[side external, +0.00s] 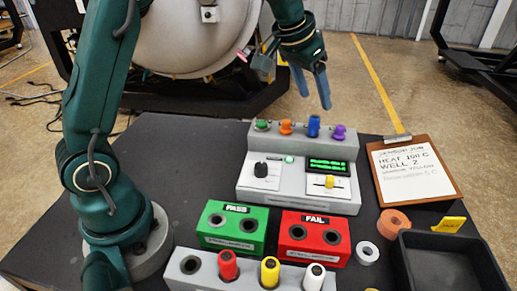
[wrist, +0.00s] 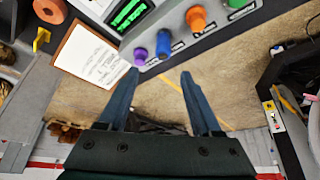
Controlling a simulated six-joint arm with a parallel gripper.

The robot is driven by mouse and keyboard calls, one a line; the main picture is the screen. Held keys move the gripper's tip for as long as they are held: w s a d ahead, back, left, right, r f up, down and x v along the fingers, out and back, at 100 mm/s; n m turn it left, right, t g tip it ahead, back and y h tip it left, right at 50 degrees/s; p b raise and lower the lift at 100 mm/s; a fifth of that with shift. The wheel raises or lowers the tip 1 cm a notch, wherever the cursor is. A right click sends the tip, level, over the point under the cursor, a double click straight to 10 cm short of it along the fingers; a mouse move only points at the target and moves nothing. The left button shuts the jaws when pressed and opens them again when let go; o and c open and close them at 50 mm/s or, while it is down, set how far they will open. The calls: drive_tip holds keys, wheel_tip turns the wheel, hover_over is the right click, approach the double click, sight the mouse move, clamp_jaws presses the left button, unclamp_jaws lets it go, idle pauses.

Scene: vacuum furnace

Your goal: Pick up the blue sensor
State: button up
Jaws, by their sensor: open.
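The blue sensor (side external: 314,126) stands upright in the back rack of the grey console, between an orange sensor (side external: 286,127) and a purple sensor (side external: 338,132). In the wrist view the blue sensor (wrist: 163,44) is near the top centre, beyond my fingertips. My gripper (side external: 314,88) is above and behind the rack, with its fingers pointing down. Its two blue fingers are apart and empty, and they also show in the wrist view (wrist: 158,78). The fingers do not touch the blue sensor.
A green sensor (side external: 262,125) stands left in the same rack. The console (side external: 298,189) has a green display. In front are a green PASS block (side external: 232,228), a red FAIL block (side external: 314,237) and a rack of red, yellow and white sensors. A clipboard (side external: 413,170) and black tray (side external: 445,262) lie right.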

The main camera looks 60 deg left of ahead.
sight(314, 117)
drive_tip(key=shift+g, duration=0.5)
drive_tip(key=x, duration=0.6)
drive_tip(key=shift+s+a+f, duration=0.2)
drive_tip(key=shift+s+f, duration=0.05)
drive_tip(key=shift+f, duration=0.25)
drive_tip(key=shift+w+f, duration=0.25)
drive_tip(key=shift+f, duration=0.35)
clamp_jaws()
